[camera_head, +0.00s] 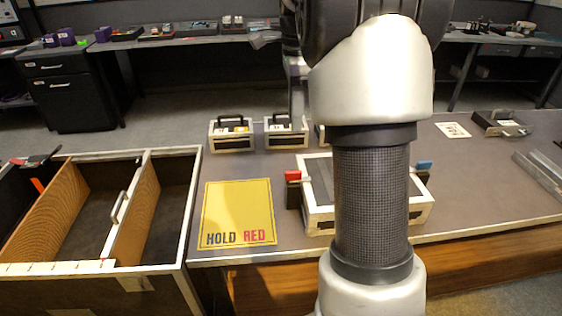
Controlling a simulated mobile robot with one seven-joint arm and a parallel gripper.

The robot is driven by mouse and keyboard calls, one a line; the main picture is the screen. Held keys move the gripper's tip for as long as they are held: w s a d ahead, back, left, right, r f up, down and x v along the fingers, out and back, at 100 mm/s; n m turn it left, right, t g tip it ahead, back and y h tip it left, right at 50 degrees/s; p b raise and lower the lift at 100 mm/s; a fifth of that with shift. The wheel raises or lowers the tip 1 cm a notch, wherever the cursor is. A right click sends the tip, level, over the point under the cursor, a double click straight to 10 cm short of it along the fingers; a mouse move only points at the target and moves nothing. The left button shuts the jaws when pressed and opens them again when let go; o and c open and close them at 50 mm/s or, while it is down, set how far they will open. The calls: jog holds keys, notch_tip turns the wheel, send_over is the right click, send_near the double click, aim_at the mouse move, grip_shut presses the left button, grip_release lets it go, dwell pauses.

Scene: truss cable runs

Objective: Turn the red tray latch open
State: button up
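The red tray latch (293,176) is a small red block on a dark post at the left side of a cream-framed tray (319,219) on the table. A blue latch (424,165) is at the tray's right side. My arm stands in front of the tray and hides its middle. My gripper is not clearly visible; it appears to be hidden behind my arm. I cannot tell from this view whether anything touches the red latch.
A yellow sign (237,210) reading "HOLD RED" lies left of the tray. Two small handled boxes (232,145) (286,141) stand behind. An open wooden drawer bin (190,215) is at left. A metal bracket (497,124) sits at the back right.

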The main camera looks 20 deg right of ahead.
aim_at(294, 172)
notch_tip(294, 172, down, 16)
jog(key=b, duration=0.4)
jog(key=shift+s+f, duration=0.15)
jog(key=shift+f, duration=0.05)
jog(key=shift+c, duration=0.4)
grip_shut()
